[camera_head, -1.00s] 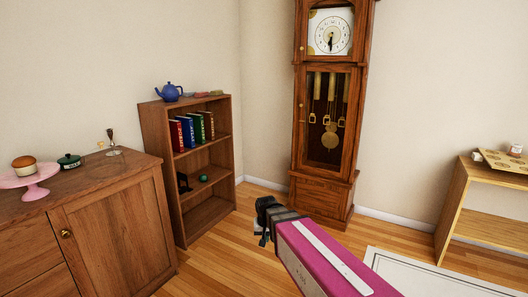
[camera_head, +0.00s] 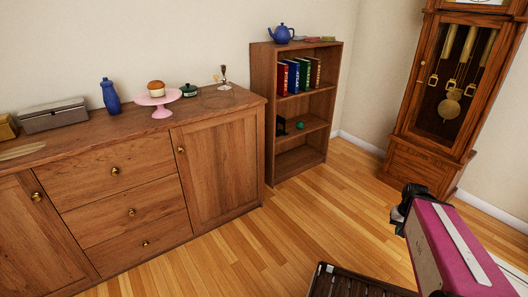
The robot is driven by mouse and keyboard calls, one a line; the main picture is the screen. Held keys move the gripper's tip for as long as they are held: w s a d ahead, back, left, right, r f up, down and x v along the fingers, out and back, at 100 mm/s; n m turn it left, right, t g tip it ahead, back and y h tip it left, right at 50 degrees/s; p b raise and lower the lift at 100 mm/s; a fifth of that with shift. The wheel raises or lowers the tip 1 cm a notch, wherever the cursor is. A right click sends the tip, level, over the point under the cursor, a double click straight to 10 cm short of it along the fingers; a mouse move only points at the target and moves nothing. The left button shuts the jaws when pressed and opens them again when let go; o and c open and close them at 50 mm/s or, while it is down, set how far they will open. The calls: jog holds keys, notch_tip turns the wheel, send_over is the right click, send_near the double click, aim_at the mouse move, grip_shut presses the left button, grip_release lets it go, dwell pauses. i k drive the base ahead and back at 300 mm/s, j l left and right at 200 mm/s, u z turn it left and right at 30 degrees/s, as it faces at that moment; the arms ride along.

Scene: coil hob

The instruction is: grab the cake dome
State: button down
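A pink cake stand (camera_head: 171,97) with a cake (camera_head: 156,88) on it stands on the wooden sideboard (camera_head: 110,137). I cannot clearly make out a cake dome; a faint clear shape (camera_head: 212,97) shows on the sideboard to the right of the stand, too indistinct to name. My gripper (camera_head: 400,208) is at the lower right, over the floor, well apart from the sideboard. Its black end is small and dark, so I cannot tell whether it is open; I see nothing held in it.
A blue bottle (camera_head: 110,96), a grey box (camera_head: 54,115), a dark green lidded pot (camera_head: 189,90) and a goblet (camera_head: 224,79) share the sideboard top. A bookshelf (camera_head: 258,100) and clock (camera_head: 432,160) stand behind. A dark slatted thing (camera_head: 345,284) lies low in front. Floor between is clear.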

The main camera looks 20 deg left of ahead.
aim_at(216, 94)
jog(key=u, duration=0.4)
jog(key=l+u, duration=0.15)
jog(key=u, duration=0.2)
jog(key=i+l+u, duration=0.1)
jog(key=u, duration=1)
